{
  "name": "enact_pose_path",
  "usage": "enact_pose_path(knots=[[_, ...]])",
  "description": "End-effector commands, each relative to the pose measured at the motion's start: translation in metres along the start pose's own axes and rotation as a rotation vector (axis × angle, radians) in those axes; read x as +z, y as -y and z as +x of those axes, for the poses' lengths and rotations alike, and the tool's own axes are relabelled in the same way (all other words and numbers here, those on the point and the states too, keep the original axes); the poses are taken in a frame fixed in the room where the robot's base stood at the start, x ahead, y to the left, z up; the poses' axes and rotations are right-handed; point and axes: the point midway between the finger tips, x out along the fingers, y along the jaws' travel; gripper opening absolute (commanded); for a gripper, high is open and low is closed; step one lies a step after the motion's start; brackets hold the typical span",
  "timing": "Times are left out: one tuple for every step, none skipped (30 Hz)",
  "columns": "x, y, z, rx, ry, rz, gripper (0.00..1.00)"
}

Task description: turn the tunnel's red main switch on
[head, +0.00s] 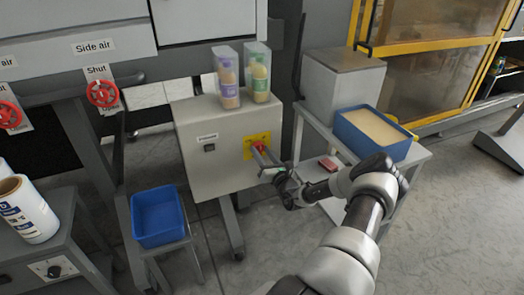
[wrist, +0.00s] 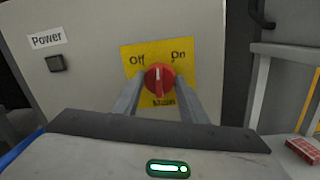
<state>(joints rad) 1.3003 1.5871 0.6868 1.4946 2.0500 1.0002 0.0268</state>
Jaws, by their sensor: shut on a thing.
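The red main switch (wrist: 159,79) is a round knob on a yellow plate (wrist: 130,50) marked "Off" at upper left and "On" at upper right. Its pale pointer mark stands about upright, between the two words. My gripper (wrist: 160,88) is shut on the knob, one finger on each side. The lettering below the knob is partly hidden.
A black button (wrist: 56,63) under a "Power" label is left of the switch. Two bottle-like containers (head: 228,92) stand on the cabinet. A blue bin (head: 158,215) is at lower left. A side table with a blue tray (head: 390,147) stands close to my arm.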

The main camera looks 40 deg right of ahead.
Motion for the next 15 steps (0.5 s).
enact_pose_path(knots=[[-0.0001,-0.001,-0.0002,-0.002,0.002,0.044,0.16],[-0.0004,-0.001,-0.0003,-0.003,0.004,0.073,0.16],[-0.0006,-0.0009,-0.0004,-0.006,0.007,0.11,0.16],[-0.0007,-0.0008,-0.0004,-0.007,0.009,0.139,0.16],[-0.0007,-0.0008,-0.0003,-0.009,0.012,0.167,0.16],[-0.0007,-0.0008,-0.0003,-0.011,0.015,0.205,0.16],[-0.0008,-0.0008,-0.0003,-0.012,0.017,0.233,0.16],[-0.001,-0.0009,-0.0003,-0.013,0.019,0.26,0.16],[-0.0013,-0.0011,-0.0004,-0.015,0.022,0.297,0.16],[-0.0013,-0.0011,-0.0003,-0.017,0.025,0.325,0.16],[-0.0013,-0.0012,-0.0003,-0.018,0.027,0.352,0.16],[-0.0012,-0.0011,-0.0002,-0.02,0.03,0.385,0.16],[-0.0013,-0.0011,-0.0003,-0.021,0.031,0.409,0.16],[-0.0015,-0.0011,-0.0003,-0.023,0.033,0.434,0.16],[-0.0018,-0.001,-0.0005,-0.024,0.035,0.465,0.16]])
